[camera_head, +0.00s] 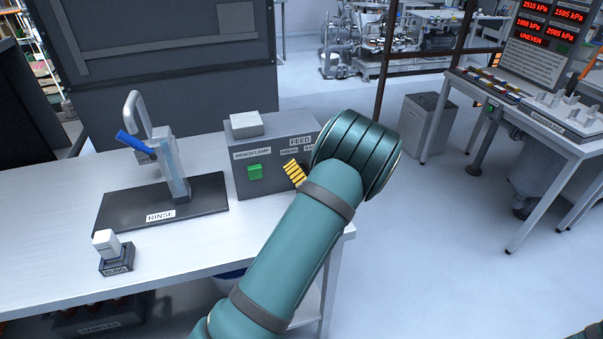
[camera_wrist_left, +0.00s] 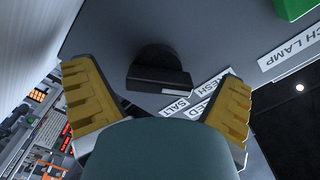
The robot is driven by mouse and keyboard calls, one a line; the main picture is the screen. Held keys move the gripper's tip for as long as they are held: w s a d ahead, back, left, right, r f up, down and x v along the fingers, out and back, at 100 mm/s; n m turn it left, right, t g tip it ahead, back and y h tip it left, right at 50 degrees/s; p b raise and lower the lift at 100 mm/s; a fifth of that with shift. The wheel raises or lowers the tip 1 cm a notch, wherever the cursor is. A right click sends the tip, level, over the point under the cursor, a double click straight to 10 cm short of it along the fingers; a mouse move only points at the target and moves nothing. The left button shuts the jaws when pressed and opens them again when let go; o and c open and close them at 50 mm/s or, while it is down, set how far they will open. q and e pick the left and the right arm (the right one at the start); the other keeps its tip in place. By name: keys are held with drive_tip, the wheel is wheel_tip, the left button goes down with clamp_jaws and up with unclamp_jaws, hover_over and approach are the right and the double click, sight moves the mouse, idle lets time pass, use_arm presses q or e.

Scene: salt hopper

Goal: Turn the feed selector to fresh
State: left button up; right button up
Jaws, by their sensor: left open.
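The feed selector is a black knob with a raised bar (camera_wrist_left: 158,82) on a grey box (camera_head: 245,186). It shows in the left wrist view; in the head view my arm hides it. FRESH (camera_wrist_left: 210,84) and SALT (camera_wrist_left: 175,107) labels sit beside the knob, with FEED partly hidden near them. My left gripper (camera_wrist_left: 153,74) is open, with its yellow fingers on either side of the knob. Contact cannot be told. In the head view one yellow finger (camera_head: 295,172) shows at the box's front. My right gripper is not in view.
A green bench lamp switch (camera_head: 255,171) is left of the selector. A white block (camera_head: 246,124) sits on the box. The rinse stand (camera_head: 170,170) with a blue lever (camera_head: 132,142) and a small labelled block (camera_head: 115,258) stand left on the white bench (camera_head: 50,260).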

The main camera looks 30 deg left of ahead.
use_arm(q)
drive_tip(key=v, duration=1.1)
drive_tip(key=shift+s+d, duration=0.15)
drive_tip(key=shift+d, duration=0.05)
